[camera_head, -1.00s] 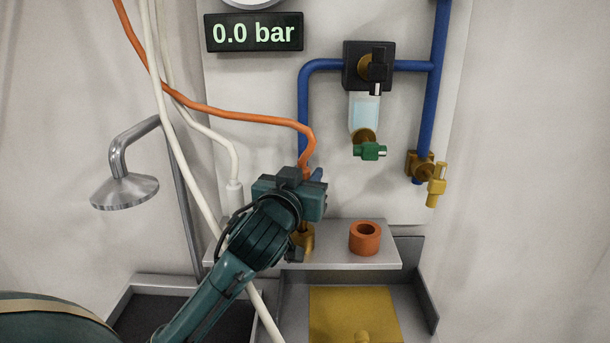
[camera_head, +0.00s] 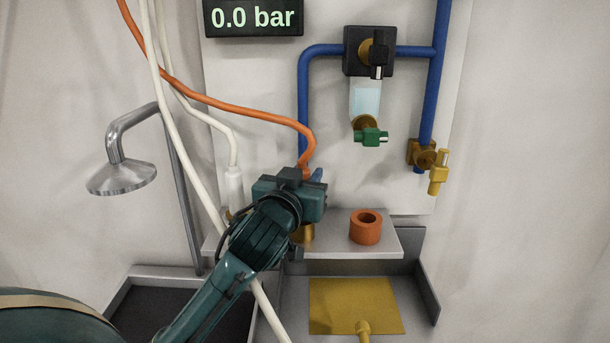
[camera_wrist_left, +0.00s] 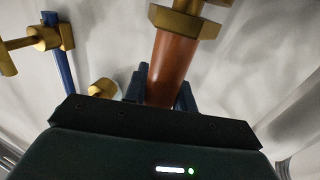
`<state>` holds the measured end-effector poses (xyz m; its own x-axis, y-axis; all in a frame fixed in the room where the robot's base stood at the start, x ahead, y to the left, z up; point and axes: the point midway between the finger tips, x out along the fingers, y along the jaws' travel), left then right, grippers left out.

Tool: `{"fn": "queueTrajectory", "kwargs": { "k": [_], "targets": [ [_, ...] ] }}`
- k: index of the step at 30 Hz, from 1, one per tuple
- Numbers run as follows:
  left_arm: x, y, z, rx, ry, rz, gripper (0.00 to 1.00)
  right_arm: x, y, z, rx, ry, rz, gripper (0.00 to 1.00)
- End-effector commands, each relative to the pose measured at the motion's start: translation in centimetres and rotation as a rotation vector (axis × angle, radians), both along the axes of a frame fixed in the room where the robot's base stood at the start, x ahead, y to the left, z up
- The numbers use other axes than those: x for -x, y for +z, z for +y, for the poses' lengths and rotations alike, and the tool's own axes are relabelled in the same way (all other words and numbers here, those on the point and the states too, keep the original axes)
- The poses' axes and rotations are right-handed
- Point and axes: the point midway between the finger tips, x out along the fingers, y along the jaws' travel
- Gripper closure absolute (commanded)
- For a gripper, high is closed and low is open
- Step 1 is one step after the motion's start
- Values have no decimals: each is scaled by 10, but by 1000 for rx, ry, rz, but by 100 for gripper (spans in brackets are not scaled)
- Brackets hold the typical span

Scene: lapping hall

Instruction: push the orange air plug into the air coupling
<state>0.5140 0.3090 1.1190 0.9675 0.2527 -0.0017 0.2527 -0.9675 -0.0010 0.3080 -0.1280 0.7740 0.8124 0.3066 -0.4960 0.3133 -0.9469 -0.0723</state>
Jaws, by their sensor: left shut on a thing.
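My left gripper (camera_head: 312,181) is shut on the orange air plug, above the shelf. The orange hose (camera_head: 235,115) comes down into its top. In the left wrist view the plug (camera_wrist_left: 172,68) is an orange cylinder between the dark blue fingers (camera_wrist_left: 160,92). Its far end meets a brass collar and hex piece (camera_wrist_left: 185,20). I cannot tell from this whether the plug is seated or only touching. In the head view a brass fitting (camera_head: 304,236), which looks like the air coupling, shows below my gripper, mostly hidden by it. My right gripper is not in view.
An orange ring (camera_head: 366,228) stands on the grey shelf (camera_head: 345,253) to the right. Blue pipes (camera_head: 428,105) with valves are on the wall. The display (camera_head: 252,17) reads 0.0 bar. A shower head (camera_head: 122,178) hangs left.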

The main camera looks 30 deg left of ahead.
Motion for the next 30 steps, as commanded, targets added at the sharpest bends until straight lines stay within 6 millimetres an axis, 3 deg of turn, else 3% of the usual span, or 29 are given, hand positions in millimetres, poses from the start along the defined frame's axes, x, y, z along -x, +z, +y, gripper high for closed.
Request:
{"fn": "queueTrajectory", "kwargs": {
  "k": [10, 11, 18, 20, 30],
  "targets": [
    [0, -9, 0, 0, 0, -2, 100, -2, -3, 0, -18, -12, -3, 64],
    [0, -8, 0, 0, 0, -2, 73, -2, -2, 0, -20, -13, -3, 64],
    [0, -8, 0, 0, 0, -1, 53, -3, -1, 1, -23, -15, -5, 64],
    [0, -8, 0, 0, 0, -1, 48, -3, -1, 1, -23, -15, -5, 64],
    [6, -9, -2, 1, -1, 1, 48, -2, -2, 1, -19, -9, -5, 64]
  ]
}}
